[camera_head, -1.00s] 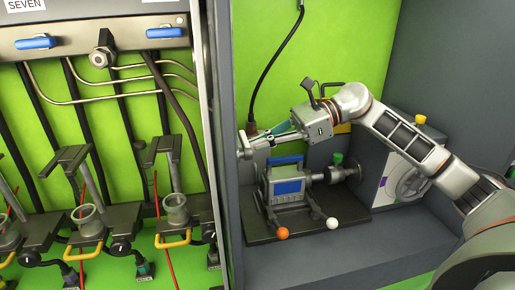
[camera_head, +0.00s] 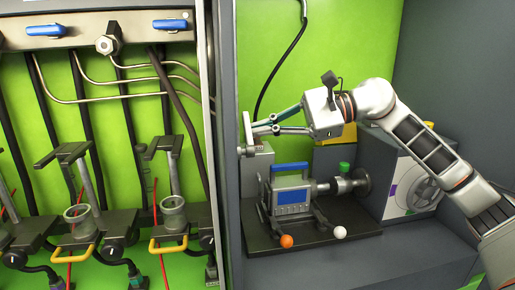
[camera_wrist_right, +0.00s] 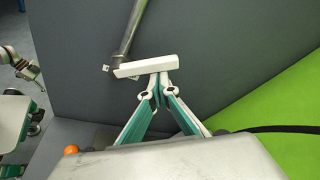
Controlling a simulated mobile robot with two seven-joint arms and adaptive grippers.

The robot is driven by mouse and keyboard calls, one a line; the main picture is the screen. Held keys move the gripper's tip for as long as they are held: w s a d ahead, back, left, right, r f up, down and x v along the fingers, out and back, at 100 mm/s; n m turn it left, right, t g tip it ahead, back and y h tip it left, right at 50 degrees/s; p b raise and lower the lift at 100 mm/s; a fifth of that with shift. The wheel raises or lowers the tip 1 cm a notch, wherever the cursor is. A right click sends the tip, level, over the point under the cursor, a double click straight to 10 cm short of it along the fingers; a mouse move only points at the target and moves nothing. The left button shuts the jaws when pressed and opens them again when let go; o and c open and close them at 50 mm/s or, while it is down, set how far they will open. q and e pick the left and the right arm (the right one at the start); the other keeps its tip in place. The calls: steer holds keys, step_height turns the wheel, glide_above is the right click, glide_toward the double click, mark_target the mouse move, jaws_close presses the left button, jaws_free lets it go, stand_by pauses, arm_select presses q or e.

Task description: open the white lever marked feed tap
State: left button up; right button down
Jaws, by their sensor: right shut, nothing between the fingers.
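The white lever (camera_wrist_right: 147,66) is a short flat bar at the end of a grey pipe in the right wrist view. In the head view a pale upright bar (camera_head: 247,130), apparently the same lever, stands at the left wall of the right-hand bay. My right gripper (camera_head: 262,130) reaches it from the right. Its teal-and-white fingers are shut and empty, and their tips (camera_wrist_right: 158,75) meet at the lever's edge, seemingly touching it. No marking on the lever is readable. My left gripper cannot be made out.
Below my right gripper stands a device with a blue handle and screen (camera_head: 291,196), with an orange ball (camera_head: 286,241) and a white ball (camera_head: 340,232) in front. A handwheel (camera_head: 422,194) is to the right. The bay floor in front (camera_head: 370,265) is clear.

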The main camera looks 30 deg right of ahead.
steer(key=n+b, duration=0.1)
steer(key=s+r+n+t+b, duration=0.1)
steer(key=n+b, duration=0.1)
steer(key=n+t+b, duration=0.1)
steer(key=b, duration=0.1)
steer(key=shift+s+a+r+y, duration=0.25)
steer(key=shift+s+r+y, duration=0.05)
arm_select(q)
steer(key=w+f+b, duration=0.1)
steer(key=b, duration=0.1)
steer(key=w+f+b, duration=0.1)
steer(key=shift+w+d+m+t+b, duration=0.15)
steer(key=shift+w+m+t+b, duration=0.15)
steer(key=shift+b, duration=0.1)
arm_select(e)
steer(key=s+n, duration=0.1)
steer(key=r+n+t, duration=0.1)
steer(key=n, duration=0.1)
steer(key=s+r+n+y, duration=0.1)
steer(key=shift+s+a+n, duration=0.3)
steer(key=shift+n, duration=0.1)
arm_select(q)
steer(key=shift+f, duration=0.1)
